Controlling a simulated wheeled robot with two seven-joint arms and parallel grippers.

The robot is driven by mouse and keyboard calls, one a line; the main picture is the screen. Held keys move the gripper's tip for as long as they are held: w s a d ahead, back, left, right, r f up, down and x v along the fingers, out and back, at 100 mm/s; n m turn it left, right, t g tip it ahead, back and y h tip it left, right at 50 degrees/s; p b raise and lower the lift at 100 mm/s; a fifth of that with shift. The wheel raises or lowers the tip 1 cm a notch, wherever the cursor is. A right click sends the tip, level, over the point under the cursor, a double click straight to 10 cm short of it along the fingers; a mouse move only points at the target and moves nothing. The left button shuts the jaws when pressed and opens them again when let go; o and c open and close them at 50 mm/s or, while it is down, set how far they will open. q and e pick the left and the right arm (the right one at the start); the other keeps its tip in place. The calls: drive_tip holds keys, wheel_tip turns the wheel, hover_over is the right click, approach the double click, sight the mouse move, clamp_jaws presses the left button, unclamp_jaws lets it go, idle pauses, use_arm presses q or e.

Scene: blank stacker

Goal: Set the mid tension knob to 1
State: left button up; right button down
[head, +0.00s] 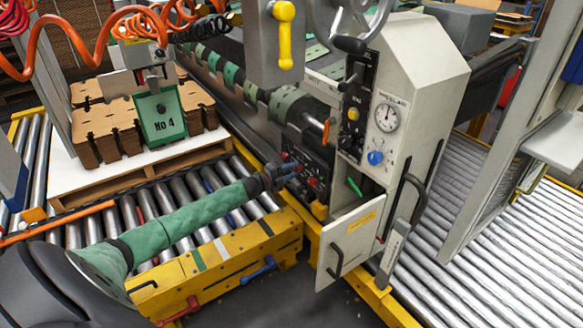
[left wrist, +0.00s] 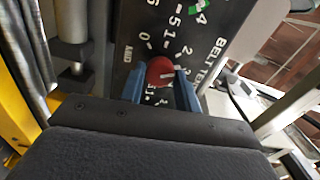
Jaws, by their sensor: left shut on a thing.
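My left gripper (head: 291,170) reaches in from the left to the dark control panel (head: 318,158) on the machine's side. In the left wrist view its blue fingers (left wrist: 161,84) are shut on a round red knob (left wrist: 160,68), one finger on each side. The knob has a white pointer mark that lies toward the right of that picture. Part of the scale is hidden by the knob and fingers, so the exact setting cannot be read. My right gripper is not in view.
A small open door (head: 350,240) stands below and right of the panel. A gauge (head: 388,117) and blue knob (head: 375,157) are on the cabinet's face. A yellow rail (head: 225,260) runs under my left arm. Stacked cardboard (head: 105,135) sits on a pallet behind it.

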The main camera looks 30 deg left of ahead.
use_arm(q)
drive_tip(key=n+p, duration=0.3)
drive_tip(key=n, duration=0.2)
drive_tip(key=shift+a+r+n, duration=0.1)
drive_tip(key=shift+n, duration=0.2)
drive_tip(key=n+p, duration=0.3)
drive_tip(key=n, duration=0.2)
drive_tip(key=shift+f+n, duration=0.2)
drive_tip(key=shift+n, duration=0.8)
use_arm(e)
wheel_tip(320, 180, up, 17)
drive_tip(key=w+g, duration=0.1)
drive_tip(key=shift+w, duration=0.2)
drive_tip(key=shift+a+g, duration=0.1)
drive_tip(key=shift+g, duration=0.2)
use_arm(q)
drive_tip(key=o, duration=1)
drive_tip(key=shift+c, duration=0.2)
drive_tip(key=shift+s, duration=0.15)
